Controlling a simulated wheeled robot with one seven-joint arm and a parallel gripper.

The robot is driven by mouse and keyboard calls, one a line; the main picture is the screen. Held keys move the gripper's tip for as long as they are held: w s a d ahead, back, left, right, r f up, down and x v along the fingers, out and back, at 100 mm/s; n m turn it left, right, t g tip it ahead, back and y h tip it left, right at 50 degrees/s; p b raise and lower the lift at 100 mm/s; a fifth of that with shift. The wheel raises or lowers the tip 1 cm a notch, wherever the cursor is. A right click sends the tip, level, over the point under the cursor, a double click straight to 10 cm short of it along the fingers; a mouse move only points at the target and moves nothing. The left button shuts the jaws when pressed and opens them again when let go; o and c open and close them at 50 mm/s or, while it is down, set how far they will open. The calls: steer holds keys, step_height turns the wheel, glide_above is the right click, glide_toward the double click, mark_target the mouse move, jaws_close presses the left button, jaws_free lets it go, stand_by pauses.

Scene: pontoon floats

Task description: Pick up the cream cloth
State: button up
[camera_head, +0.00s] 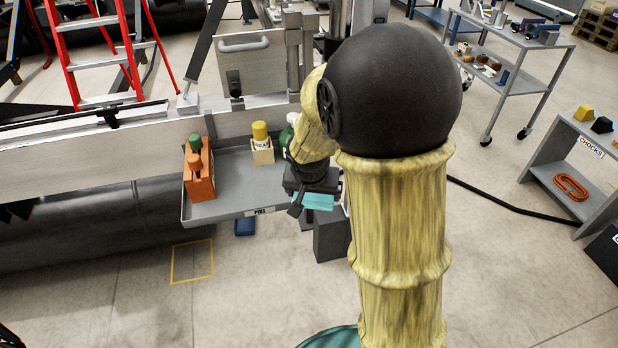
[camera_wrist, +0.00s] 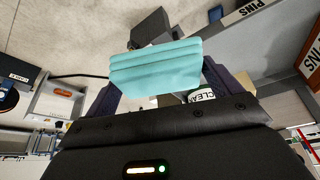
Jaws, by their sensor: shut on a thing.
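My gripper (camera_head: 314,200) is shut on a folded teal cloth (camera_head: 318,201), at the front right corner of the grey tray. In the wrist view the teal cloth (camera_wrist: 155,68) spans between my two dark fingers and hides their tips. It looks clear of any surface below. I see no cream-coloured cloth in either view; my arm hides part of the scene.
The grey tray (camera_head: 222,208), labelled PINS, holds an orange box (camera_head: 199,172), a yellow-capped item in a wooden block (camera_head: 262,150) and a green bottle (camera_head: 286,135). A dark box (camera_head: 332,238) stands below my gripper. A trolley (camera_head: 510,60) and a CHOCKS shelf (camera_head: 590,150) stand right.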

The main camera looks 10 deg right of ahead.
mark_target(319, 207)
steer(key=s, duration=0.4)
steer(key=shift+b, duration=0.4)
steer(key=shift+s+a, duration=0.2)
steer(key=shift+s, duration=0.15)
steer(key=shift+d, duration=0.1)
steer(key=shift+d, duration=0.1)
